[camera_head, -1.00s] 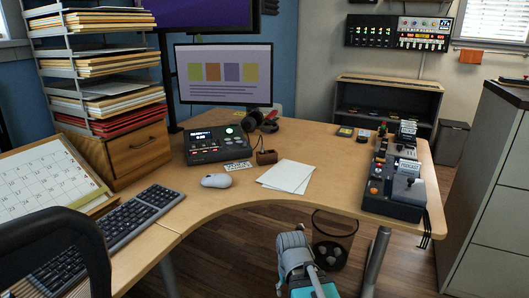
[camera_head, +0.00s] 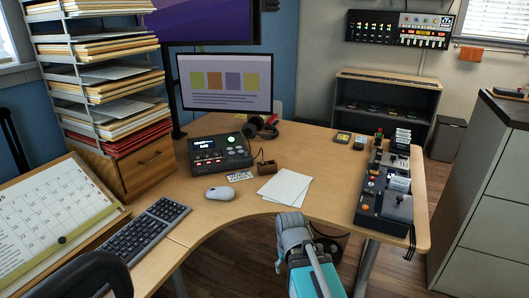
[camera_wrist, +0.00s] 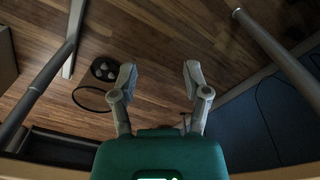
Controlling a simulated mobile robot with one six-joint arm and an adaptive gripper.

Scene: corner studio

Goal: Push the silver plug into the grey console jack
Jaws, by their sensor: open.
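The dark grey console (camera_head: 220,153) with a small lit screen and a green-lit button stands on the desk below the monitor. Its jack is too small to make out. A small brown block (camera_head: 270,168) is right of the console, with a thin dark piece rising from it. I cannot tell whether this is the silver plug. In the wrist view my gripper (camera_wrist: 160,80) is open with nothing between its fingers, over a view of the floor. In the head view my arm is at the desk's front edge, its fingers hidden, apart from the console.
White papers (camera_head: 285,186) lie between my arm and the console. A mouse (camera_head: 219,193) and keyboard (camera_head: 140,237) are to the left. Another dark device (camera_head: 384,207) stands on the right. A bin (camera_head: 329,246) and table leg are under the desk.

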